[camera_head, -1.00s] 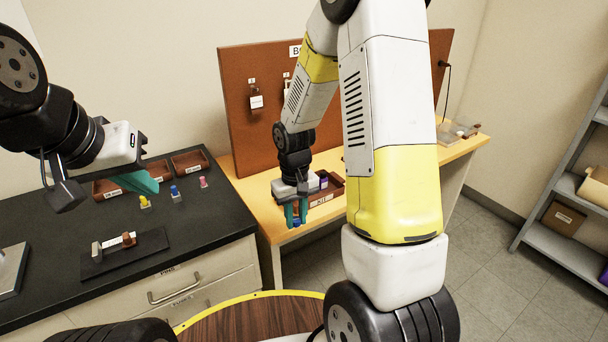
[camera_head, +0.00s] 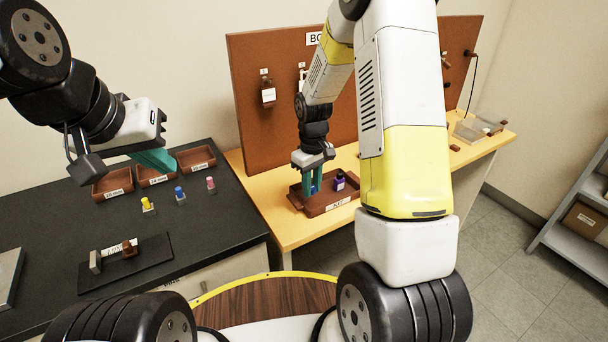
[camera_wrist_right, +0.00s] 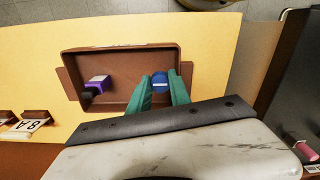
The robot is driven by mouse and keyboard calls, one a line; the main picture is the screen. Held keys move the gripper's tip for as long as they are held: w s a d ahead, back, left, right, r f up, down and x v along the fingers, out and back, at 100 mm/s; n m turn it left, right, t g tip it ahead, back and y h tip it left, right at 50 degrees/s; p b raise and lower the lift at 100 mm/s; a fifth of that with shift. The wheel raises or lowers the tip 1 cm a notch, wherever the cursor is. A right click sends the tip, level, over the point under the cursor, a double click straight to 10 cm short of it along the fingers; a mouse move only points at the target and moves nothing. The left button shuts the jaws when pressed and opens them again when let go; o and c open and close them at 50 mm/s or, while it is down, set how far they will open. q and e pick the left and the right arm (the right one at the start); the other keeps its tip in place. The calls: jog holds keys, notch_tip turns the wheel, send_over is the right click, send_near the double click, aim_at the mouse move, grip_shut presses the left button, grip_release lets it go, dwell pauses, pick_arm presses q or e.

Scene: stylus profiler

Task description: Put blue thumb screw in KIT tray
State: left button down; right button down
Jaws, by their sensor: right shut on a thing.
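The blue thumb screw (camera_wrist_right: 160,80) shows as a round blue head between the teal fingertips of my right gripper (camera_wrist_right: 160,88) in the right wrist view. My right gripper also shows in the head view (camera_head: 313,188), pointing down inside the outline of the brown KIT tray (camera_head: 313,210), shut on the screw. The tray fills much of the wrist view (camera_wrist_right: 122,62), and the screw is over its right half. I cannot tell whether the screw touches the tray floor. My left gripper (camera_head: 150,160) hangs over the black bench, its finger opening unclear.
Yellow (camera_head: 148,205), blue (camera_head: 180,196) and pink (camera_head: 210,185) small items stand on the black bench. A brown board (camera_head: 270,120) rises behind the tray.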

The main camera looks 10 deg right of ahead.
jog(key=shift+w+d+f, duration=0.1)
jog(key=shift+w+d, duration=0.1)
jog(key=shift+w, duration=0.35)
jog(key=shift+w+d, duration=0.15)
jog(key=shift+w, duration=0.35)
jog(key=shift+w+f, duration=0.1)
jog(key=shift+f, duration=1.65)
jog(key=shift+f, duration=0.1)
jog(key=c, duration=1.2)
grip_release()
